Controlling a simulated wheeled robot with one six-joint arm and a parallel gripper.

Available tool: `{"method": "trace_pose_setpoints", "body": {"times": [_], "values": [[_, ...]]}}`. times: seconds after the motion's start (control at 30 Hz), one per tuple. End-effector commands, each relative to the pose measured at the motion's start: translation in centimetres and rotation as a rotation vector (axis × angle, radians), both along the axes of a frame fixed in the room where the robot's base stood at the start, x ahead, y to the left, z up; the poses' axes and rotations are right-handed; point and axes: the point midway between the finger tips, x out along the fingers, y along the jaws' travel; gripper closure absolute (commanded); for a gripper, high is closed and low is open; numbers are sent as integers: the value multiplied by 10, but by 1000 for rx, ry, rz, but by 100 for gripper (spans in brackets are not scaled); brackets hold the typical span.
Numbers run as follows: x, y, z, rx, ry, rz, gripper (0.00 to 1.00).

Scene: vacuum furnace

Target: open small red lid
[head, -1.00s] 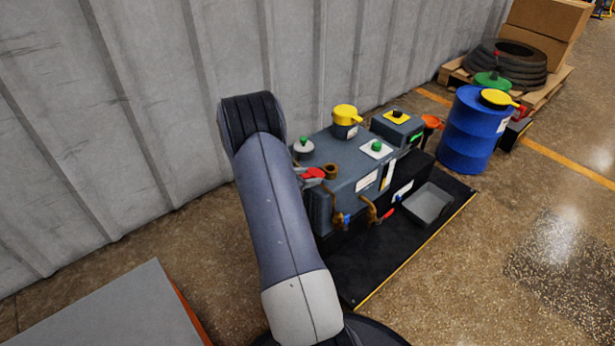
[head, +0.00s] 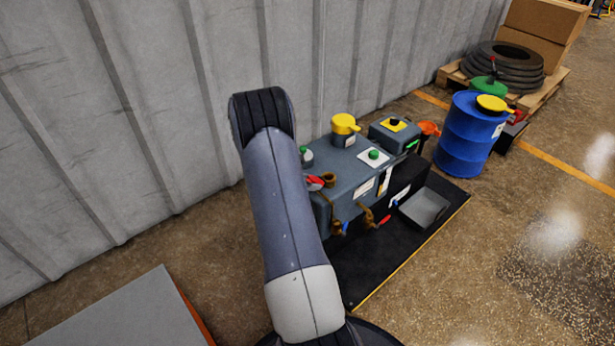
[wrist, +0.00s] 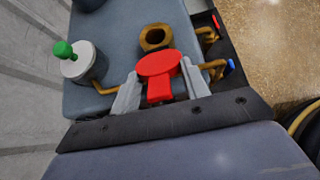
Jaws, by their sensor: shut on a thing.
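The small red lid (wrist: 159,65) is held between the two fingers of my gripper (wrist: 161,88) in the wrist view. In the head view the lid (head: 315,182) shows just right of my arm, which hides most of the gripper. A brass filler neck (wrist: 155,37) beside the lid stands uncovered, its round opening visible, on the grey-blue machine (wrist: 118,60). The lid is off this neck. I cannot tell its exact height above the machine top.
A white pot with a green knob (wrist: 81,60) stands left of the gripper in the wrist view. Brass valves (head: 366,217) are on the machine's front. A yellow-lidded filler (head: 345,130) and a blue drum (head: 466,140) stand farther right. The wall (head: 150,100) is close behind.

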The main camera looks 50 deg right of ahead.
Motion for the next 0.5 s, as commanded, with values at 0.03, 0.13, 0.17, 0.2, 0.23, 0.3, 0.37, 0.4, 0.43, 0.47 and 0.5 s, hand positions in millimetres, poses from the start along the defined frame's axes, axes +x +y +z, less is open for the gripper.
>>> {"method": "trace_pose_setpoints", "body": {"times": [0.03,0.13,0.17,0.2,0.23,0.3,0.37,0.4,0.43,0.47,0.5], "values": [[-1,-1,8,23,-2,-3,97],[-1,-2,8,60,-6,-2,97],[-1,-3,8,69,-7,-2,97],[-1,-3,8,79,-8,-3,97],[-1,-3,7,86,-8,-2,97],[-1,-3,7,95,-9,0,97],[-1,-3,6,98,-10,0,97],[-1,-3,5,99,-11,0,97],[-1,-3,5,99,-11,0,97],[-1,-3,5,99,-11,0,97],[-1,-3,5,99,-11,0,97]]}}
